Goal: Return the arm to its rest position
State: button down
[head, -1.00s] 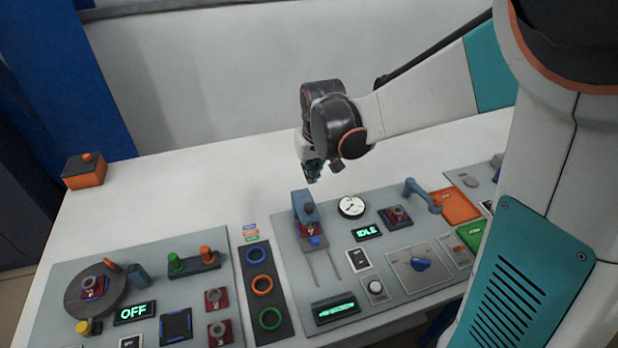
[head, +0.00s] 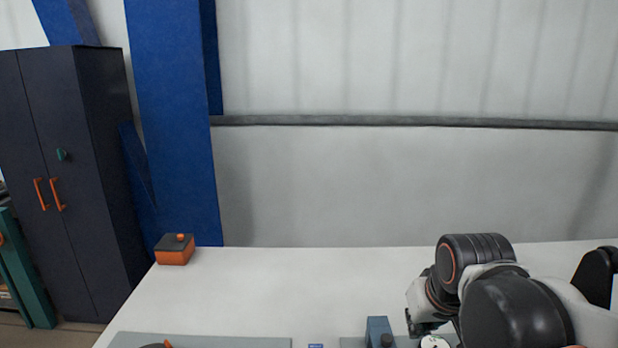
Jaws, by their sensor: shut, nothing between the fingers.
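My gripper (head: 423,325) is at the lower right of the head view, at the end of my white and black arm. It hangs over the worktable, near a blue block-shaped fixture (head: 378,330) and a white round gauge (head: 434,342) on the grey panel. The fingers are small here and partly hidden by the wrist. They are shut, with nothing seen in them.
The white table (head: 260,290) is bare across its back. An orange and black box with a button (head: 174,251) stands at its far left corner. A dark cabinet (head: 80,180) and a blue pillar (head: 175,120) stand beyond. The panels are mostly below the view.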

jog(key=s+f+t+b, duration=0.1)
jog(key=s+f+b, duration=0.1)
jog(key=s, duration=0.7)
jog(key=shift+s+f+t+b, duration=0.35)
jog(key=shift+s+f+t, duration=0.05)
jog(key=shift+f, duration=0.15)
